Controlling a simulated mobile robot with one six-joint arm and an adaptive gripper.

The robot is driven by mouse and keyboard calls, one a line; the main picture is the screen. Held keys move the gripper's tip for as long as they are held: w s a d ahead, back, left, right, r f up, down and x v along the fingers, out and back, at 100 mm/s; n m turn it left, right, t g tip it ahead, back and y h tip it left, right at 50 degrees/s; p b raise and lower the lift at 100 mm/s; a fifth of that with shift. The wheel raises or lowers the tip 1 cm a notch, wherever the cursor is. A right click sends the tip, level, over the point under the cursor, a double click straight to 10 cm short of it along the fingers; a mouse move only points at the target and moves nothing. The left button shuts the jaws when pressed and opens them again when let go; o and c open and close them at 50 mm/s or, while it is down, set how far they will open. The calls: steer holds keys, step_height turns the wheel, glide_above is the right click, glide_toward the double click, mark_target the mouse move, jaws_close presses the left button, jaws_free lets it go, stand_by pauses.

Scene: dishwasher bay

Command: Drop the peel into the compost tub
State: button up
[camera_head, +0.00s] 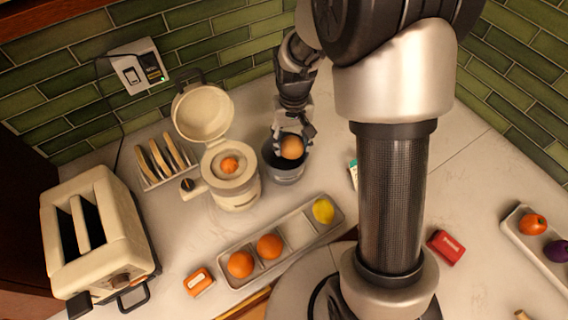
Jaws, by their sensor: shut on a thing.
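A peel (293,148), round and orange-tan, is in my gripper (288,138). My gripper points down and is shut on it. The fingers and peel hide part of the tub's inside.
The cream appliance (234,190) has a raised lid and an orange piece (230,165) in it. A toast rack (163,178) and toaster (105,255) stand left. A tray (313,244) with oranges and a lemon is in front. A red box (446,247) lies right.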

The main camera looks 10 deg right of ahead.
steer(key=o, duration=1.2)
steer(key=shift+o, duration=0.2)
step_height(320, 180, up, 12)
stand_by(0.3)
steer(key=s+r+t+b, duration=0.2)
steer(key=s, duration=0.8)
steer(key=s+r+n+t+b, duration=0.1)
steer(key=s+r+t+b, duration=0.1)
steer(key=s, duration=0.9)
steer(key=shift+s+t, duration=0.25)
steer(key=shift+t, duration=0.05)
